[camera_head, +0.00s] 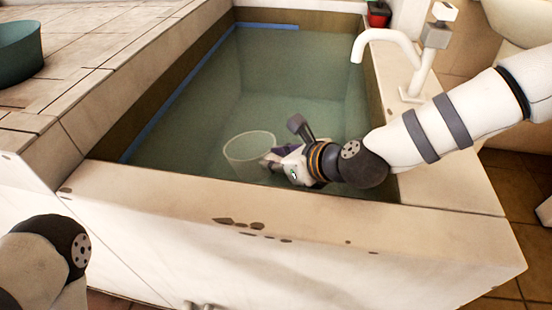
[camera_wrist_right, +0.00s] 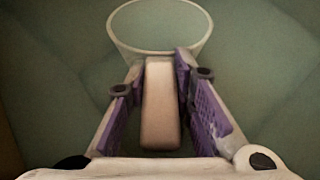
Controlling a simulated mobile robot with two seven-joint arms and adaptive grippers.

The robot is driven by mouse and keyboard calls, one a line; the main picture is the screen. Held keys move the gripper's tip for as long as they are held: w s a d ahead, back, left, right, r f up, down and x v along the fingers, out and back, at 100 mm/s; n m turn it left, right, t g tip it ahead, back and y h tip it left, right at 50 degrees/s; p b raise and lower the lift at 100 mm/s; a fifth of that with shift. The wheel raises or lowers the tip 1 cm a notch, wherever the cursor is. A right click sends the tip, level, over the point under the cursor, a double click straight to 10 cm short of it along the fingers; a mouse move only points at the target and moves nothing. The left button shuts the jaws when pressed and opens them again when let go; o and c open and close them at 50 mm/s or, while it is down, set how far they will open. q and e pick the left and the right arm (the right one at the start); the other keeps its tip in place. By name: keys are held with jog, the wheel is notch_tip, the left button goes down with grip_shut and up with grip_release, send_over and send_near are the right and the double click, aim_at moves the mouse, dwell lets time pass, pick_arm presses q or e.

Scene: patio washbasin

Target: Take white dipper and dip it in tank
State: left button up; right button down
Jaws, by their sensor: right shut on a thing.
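The white dipper (camera_head: 247,147) is in the tank, low at the water near the front wall, its round rim facing up. In the right wrist view its rim (camera_wrist_right: 160,50) is at the top and its pale handle (camera_wrist_right: 161,105) runs between the fingers. My right gripper (camera_head: 276,160) is shut on the handle, reaching in over the tank's right side. It also shows in the right wrist view (camera_wrist_right: 161,90). The tank (camera_head: 330,209) is pale and filled with greenish water. My left arm shows at the lower left, but its gripper is out of view.
A white faucet (camera_head: 388,36) stands on the tank's right ledge, behind my right arm. A green basin (camera_head: 18,50) sits on the tiled counter (camera_head: 90,50) at the left. A small red pot (camera_head: 379,14) is at the back. The water left of and behind the dipper is clear.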

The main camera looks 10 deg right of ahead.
jog(key=shift+r, duration=0.2)
pick_arm(q)
jog(key=shift+r, duration=0.1)
pick_arm(e)
jog(key=shift+r+t+y, duration=0.3)
jog(key=shift+r+t, duration=0.2)
jog(key=shift+r, duration=0.95)
pick_arm(q)
jog(key=shift+w+r+t+p, duration=0.15)
jog(key=shift+w+r+p, duration=0.3)
jog(key=shift+r+p, duration=0.5)
jog(key=shift+w+r+t+p, duration=0.15)
jog(key=shift+w+r+p, duration=0.4)
jog(key=shift+p, duration=0.55)
pick_arm(e)
jog(key=shift+r, duration=2.45)
pick_arm(q)
jog(key=shift+s+r, duration=0.1)
jog(key=shift+s, duration=0.05)
pick_arm(e)
jog(key=shift+r, duration=0.2)
pick_arm(q)
jog(key=w+r+t+p, duration=0.3)
jog(key=w+r+p, duration=0.5)
jog(key=r+p, duration=0.1)
jog(key=shift+r+p, duration=0.3)
jog(key=shift+r, duration=0.25)
pick_arm(e)
notch_tip(320, 180, up, 22)
jog(key=t+y, duration=0.1)
